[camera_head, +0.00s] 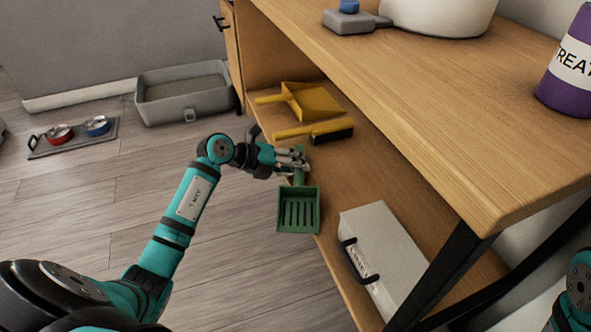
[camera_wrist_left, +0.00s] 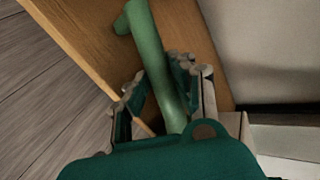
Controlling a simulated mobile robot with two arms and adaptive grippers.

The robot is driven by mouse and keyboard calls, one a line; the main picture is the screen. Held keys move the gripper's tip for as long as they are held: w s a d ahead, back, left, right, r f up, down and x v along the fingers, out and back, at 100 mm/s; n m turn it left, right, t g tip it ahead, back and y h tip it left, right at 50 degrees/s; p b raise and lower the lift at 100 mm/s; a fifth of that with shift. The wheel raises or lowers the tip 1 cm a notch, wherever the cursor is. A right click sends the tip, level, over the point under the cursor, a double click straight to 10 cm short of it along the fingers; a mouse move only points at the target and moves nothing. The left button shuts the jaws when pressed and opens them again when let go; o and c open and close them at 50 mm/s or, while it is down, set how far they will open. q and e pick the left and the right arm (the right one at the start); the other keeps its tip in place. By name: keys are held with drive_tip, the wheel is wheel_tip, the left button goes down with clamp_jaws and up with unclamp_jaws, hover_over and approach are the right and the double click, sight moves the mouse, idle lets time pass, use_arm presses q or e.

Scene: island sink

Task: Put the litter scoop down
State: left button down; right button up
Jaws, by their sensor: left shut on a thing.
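The green litter scoop (camera_head: 298,211) has a slotted square pan. In the head view it shows at the edge of the lower wooden shelf (camera_head: 356,186), with its pan partly past the shelf's front edge. My left gripper (camera_head: 298,158) is shut on the scoop's handle. In the left wrist view the green handle (camera_wrist_left: 149,50) runs between the two fingers of the gripper (camera_wrist_left: 155,100), with wood behind it. I cannot tell whether the scoop touches the shelf. My right gripper is not in view; only part of my right arm shows at the right edge.
A yellow dustpan (camera_head: 308,100) and a yellow-handled brush (camera_head: 315,131) lie on the lower shelf behind the gripper. A white box (camera_head: 388,254) with a black handle stands nearer. The tabletop (camera_head: 420,90) overhangs the shelf. A grey litter box (camera_head: 184,92) and a bowl tray (camera_head: 72,137) are on the floor.

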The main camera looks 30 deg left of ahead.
use_arm(q)
drive_tip(key=c, duration=1.4)
unclamp_jaws()
